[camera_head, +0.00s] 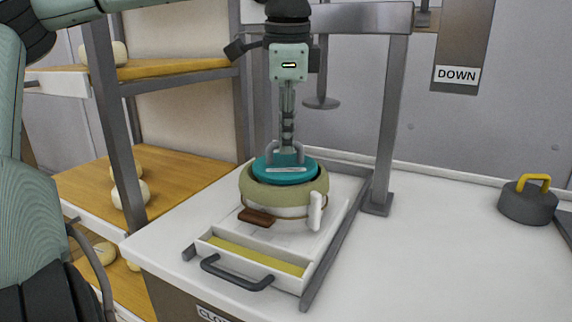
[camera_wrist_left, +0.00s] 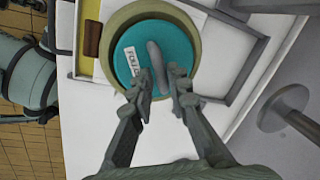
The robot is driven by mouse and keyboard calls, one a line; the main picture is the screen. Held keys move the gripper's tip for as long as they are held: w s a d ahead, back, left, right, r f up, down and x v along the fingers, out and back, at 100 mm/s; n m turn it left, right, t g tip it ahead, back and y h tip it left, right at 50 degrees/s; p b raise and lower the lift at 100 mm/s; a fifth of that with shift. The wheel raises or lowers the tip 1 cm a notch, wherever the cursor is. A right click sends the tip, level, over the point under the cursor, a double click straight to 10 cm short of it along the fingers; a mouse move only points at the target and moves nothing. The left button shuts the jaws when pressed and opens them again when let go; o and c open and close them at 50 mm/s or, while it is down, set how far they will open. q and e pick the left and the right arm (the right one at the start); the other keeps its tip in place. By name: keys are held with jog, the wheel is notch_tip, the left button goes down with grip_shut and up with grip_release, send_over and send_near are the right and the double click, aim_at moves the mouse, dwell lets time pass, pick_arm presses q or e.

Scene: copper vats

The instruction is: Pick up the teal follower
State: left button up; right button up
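The teal follower (camera_head: 268,172) is a round disc with a grey loop handle (camera_head: 301,152) and a white label. It sits in the top of an olive-rimmed round mould (camera_head: 252,187). The left wrist view shows the follower (camera_wrist_left: 180,38) and its handle (camera_wrist_left: 156,62) from above. My left gripper (camera_head: 287,141) points straight down over the follower at the handle. In the left wrist view its fingers (camera_wrist_left: 161,86) are apart, with the handle between or just beyond the tips. I cannot tell if they touch it. My right gripper is not in view.
The mould stands in a tray (camera_head: 222,262) with a dark front handle. A press frame (camera_head: 388,130) with a round plate (camera_head: 321,103) is behind. A grey weight (camera_head: 527,206) with a yellow handle stands far right. Shelves (camera_head: 150,180) hold pale rounds at left.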

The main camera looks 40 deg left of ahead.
aim_at(285, 156)
pick_arm(q)
jog(key=shift+w+a+f, duration=0.1)
jog(key=shift+f, duration=0.5)
jog(key=shift+w+a+f, duration=0.1)
jog(key=shift+f, duration=0.45)
grip_shut()
jog(key=shift+r, duration=0.1)
